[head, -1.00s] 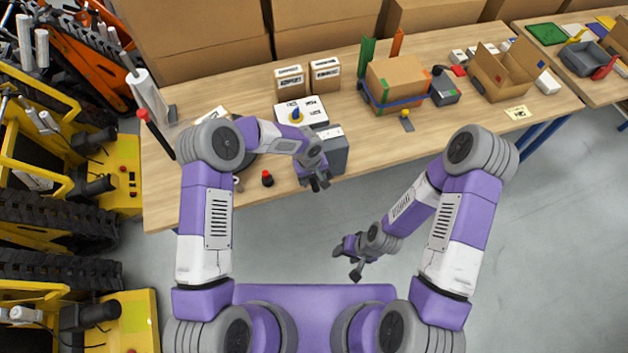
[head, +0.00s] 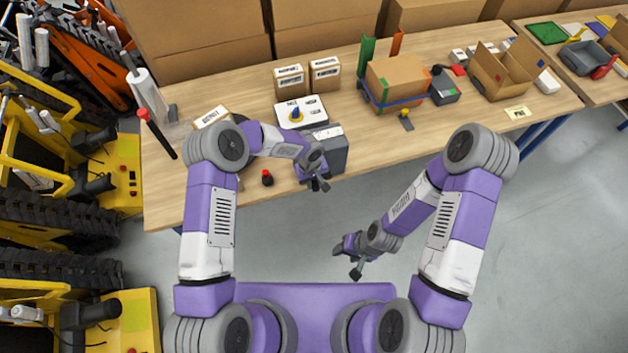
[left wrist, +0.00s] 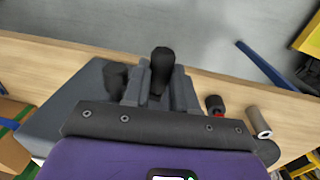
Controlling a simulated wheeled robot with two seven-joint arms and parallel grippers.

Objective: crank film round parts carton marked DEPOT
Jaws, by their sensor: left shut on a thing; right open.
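My left gripper (head: 319,184) is at the front of the grey crank box (head: 334,150). In the left wrist view its fingers (left wrist: 161,85) are shut on a black crank knob (left wrist: 161,62). A carton (head: 212,117) with a white label stands at the left, largely hidden behind my left arm; I cannot read its label surely. Part of a dark round turntable (head: 240,119) shows by it. A white film roll (head: 147,97) stands upright at the left, with clear film (head: 180,132) between it and the carton. My right gripper (head: 355,266) is open and empty, off the table's front edge.
A dial panel (head: 301,112) lies behind the crank box. Two small labelled cartons (head: 325,75) stand at the back. A strapped carton (head: 397,80) stands right of centre.

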